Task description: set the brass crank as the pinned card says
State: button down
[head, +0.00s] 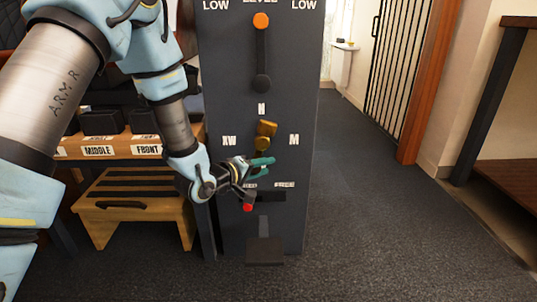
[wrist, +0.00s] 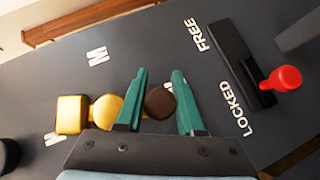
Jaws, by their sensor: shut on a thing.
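The brass crank (head: 265,134) is on the front of a dark upright panel (head: 225,70). Its square brass end points up and slightly right, near the top letter. In the wrist view the crank (wrist: 106,112) shows its brass hub, square end and dark round knob (wrist: 160,102). My gripper (head: 262,166) is just below the hub; in the wrist view its teal fingers (wrist: 158,95) are shut on the dark knob. Letters stand above, left and right of the crank; a mark behind the fingers is mostly hidden. I see no pinned card.
Below the crank, a red-knobbed slider (head: 247,207) sits at the LOCKED end of its slot, close to my gripper. A lever with an orange knob (head: 261,20) is above. A pedal (head: 265,251) is low down. A wooden stool (head: 135,205) stands left; floor is clear right.

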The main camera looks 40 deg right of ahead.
jog(key=y+p, duration=0.1)
jog(key=w+a+m+p, duration=0.1)
jog(key=p, duration=0.1)
jog(key=r+m+t+y+p, duration=0.1)
jog(key=p, duration=0.1)
jog(key=shift+w+a+y, duration=0.15)
jog(key=shift+a+y, duration=0.15)
jog(key=w+a+r+m+t+y+p, duration=0.1)
jog(key=y+p, duration=0.1)
jog(key=p, duration=0.2)
jog(key=a+r+m+t+y+p, duration=0.1)
jog(key=m+t+y+p, duration=0.1)
jog(key=p, duration=0.2)
jog(key=w+a+r+m+t+y+p, duration=0.1)
jog(key=y+p, duration=0.2)
jog(key=p, duration=0.1)
jog(key=shift+w+a+r+m, duration=0.15)
jog(key=shift+w+m, duration=0.15)
jog(key=shift+w, duration=0.05)
jog(key=shift+t, duration=0.3)
jog(key=c, duration=0.5)
grip_release()
jog(key=shift+c, duration=0.2)
jog(key=shift+a, duration=0.1)
jog(key=p+v, duration=0.2)
jog(key=v, duration=0.8)
jog(key=shift+s+r+p, duration=0.2)
jog(key=shift+r+p, duration=0.1)
